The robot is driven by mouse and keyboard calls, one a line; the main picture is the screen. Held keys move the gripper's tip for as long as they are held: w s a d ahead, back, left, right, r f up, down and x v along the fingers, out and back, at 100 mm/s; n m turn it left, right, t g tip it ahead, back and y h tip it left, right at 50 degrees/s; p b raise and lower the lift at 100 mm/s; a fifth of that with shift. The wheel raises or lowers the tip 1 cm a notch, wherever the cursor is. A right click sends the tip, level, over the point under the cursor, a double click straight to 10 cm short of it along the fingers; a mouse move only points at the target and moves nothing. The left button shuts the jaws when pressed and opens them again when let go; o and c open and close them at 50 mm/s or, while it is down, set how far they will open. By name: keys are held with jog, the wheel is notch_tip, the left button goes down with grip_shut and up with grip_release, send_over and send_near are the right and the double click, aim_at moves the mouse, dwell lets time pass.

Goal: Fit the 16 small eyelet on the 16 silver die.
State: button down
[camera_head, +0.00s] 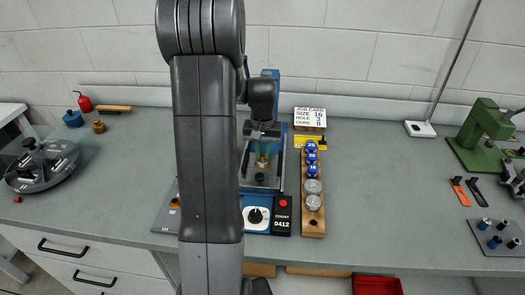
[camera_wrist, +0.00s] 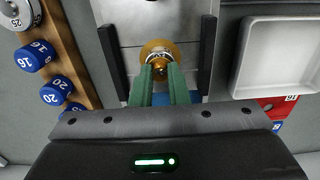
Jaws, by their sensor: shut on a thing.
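My gripper (camera_wrist: 160,72) has green fingers, shut on a small brass-coloured piece, which looks like the eyelet (camera_wrist: 157,50). It is round with a dark centre and is over the pale bed between two dark rails. In the head view my gripper (camera_head: 263,150) points down at the blue machine, with a gold spot at its tips. A small dark round part (camera_head: 259,179) shows on the bed below. I cannot tell whether the eyelet touches a die.
The wooden rack (camera_head: 312,223) also holds several blue dies (camera_head: 311,159), right of the machine. A job card (camera_head: 310,114) reading size 16 stands behind it. A white tray (camera_wrist: 281,55) is right in the wrist view. A round sorter (camera_head: 42,165) is far left; a green press (camera_head: 485,135) is far right.

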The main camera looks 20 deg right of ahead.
jog(key=shift+f, duration=0.25)
jog(key=c, duration=1.3)
grip_release()
notch_tip(320, 180, up, 14)
jog(key=shift+f+b, duration=0.1)
jog(key=shift+b, duration=0.25)
jog(key=shift+f, duration=0.1)
notch_tip(320, 180, down, 14)
jog(key=shift+r, duration=0.15)
jog(key=shift+r+p, duration=0.3)
jog(key=shift+p, duration=0.1)
jog(key=shift+f, duration=0.1)
